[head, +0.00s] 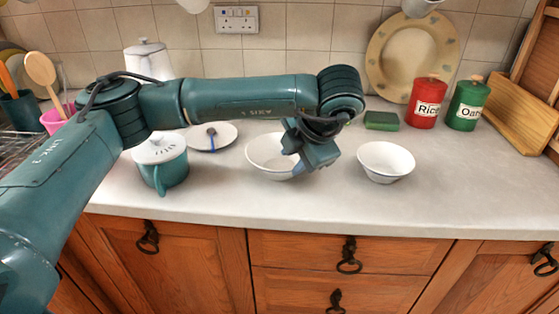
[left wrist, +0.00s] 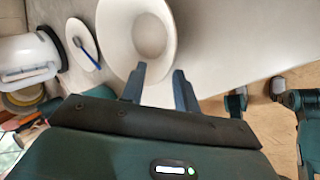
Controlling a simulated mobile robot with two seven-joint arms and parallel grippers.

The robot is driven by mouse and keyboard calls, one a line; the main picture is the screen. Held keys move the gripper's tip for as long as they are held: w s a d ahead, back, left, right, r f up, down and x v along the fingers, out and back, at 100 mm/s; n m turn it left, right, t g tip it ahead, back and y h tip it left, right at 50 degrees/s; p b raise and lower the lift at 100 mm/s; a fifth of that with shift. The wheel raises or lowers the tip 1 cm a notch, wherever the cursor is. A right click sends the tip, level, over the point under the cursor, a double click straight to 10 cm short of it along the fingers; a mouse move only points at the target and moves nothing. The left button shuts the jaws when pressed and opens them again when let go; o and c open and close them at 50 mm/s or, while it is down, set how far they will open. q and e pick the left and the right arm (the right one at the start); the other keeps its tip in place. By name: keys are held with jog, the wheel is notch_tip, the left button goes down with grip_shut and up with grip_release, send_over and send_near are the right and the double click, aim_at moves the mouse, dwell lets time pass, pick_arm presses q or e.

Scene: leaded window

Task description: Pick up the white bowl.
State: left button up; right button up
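A wide white bowl (head: 262,152) stands upright on the counter near the middle. It also fills the top centre of the left wrist view (left wrist: 120,45). A second, smaller white bowl (head: 386,162) stands to its right. My left gripper (head: 294,163) is over the right side of the wide bowl and hides part of its rim. In the left wrist view its two fingers (left wrist: 158,82) are apart, with the bowl's rim close to the fingertips. I cannot tell whether they touch it.
A teal lidded pot (head: 165,170) and a white plate (head: 212,136) with a blue-handled utensil are left of the bowl. A green sponge (head: 381,121), a red tin (head: 427,103) and a green tin (head: 467,105) stand behind right. The counter's right front is clear.

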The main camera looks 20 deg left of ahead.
aim_at(289, 171)
pick_arm(q)
jog(key=x, duration=0.3)
jog(key=p+x, duration=0.1)
jog(key=x, duration=0.1)
jog(key=shift+d+f, duration=0.2)
jog(key=shift+f, duration=0.25)
jog(key=shift+c, duration=0.3)
grip_shut()
